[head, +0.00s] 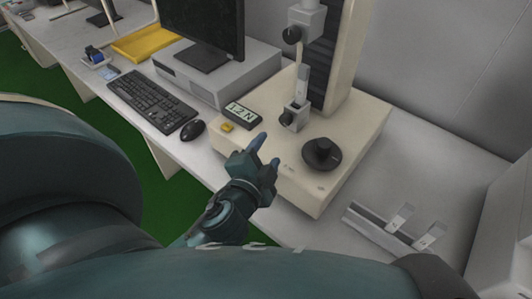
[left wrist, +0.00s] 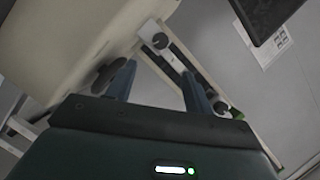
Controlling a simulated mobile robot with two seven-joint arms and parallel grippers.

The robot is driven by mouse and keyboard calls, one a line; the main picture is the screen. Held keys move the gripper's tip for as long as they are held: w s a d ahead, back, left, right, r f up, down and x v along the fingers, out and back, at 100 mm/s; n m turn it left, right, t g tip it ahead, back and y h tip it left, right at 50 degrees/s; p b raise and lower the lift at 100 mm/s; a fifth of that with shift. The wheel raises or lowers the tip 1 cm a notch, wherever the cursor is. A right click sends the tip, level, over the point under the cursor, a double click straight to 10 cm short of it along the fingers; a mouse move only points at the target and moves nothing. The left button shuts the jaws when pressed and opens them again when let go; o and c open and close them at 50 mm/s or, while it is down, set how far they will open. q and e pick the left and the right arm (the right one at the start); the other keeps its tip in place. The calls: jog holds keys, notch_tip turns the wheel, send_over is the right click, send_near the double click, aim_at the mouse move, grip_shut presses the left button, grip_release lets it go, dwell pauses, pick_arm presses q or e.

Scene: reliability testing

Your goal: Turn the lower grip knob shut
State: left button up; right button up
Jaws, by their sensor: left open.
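The lower grip (head: 298,112) stands on the cream base of the test machine in the head view. Its small dark knob (head: 286,118) faces left. A pale strip (head: 302,84) stands upright above this grip; I cannot tell how firmly it is held. My left gripper (head: 266,154) is open and empty over the base's front left edge, in front of the lower knob and apart from it. In the left wrist view, the open fingers (left wrist: 159,88) have nothing between them, and a dark knob, apparently the lower one (left wrist: 160,41), lies beyond them. My right gripper is not in view.
The upper grip's knob (head: 291,35) is above. A black dial (head: 322,153) sits on the base, right of my gripper. A force display (head: 242,115) and yellow button (head: 227,127) are to the left. A metal rack (head: 378,229) with strips lies at right.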

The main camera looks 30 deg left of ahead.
pick_arm(q)
jog(key=n+t+h+b, duration=0.2)
jog(key=n+h+b, duration=0.1)
jog(key=n+h, duration=0.3)
send_near(283, 122)
jog(key=w, duration=0.2)
jog(key=w+d+p, duration=0.1)
jog(key=w, duration=0.5)
jog(key=shift+w+d+f, duration=0.2)
jog(key=shift+d+f, duration=0.05)
jog(key=shift+c, duration=0.2)
jog(key=c, duration=0.9)
jog(key=shift+m+p, duration=0.45)
jog(key=shift+m, duration=0.55)
jog(key=shift+c, duration=0.2)
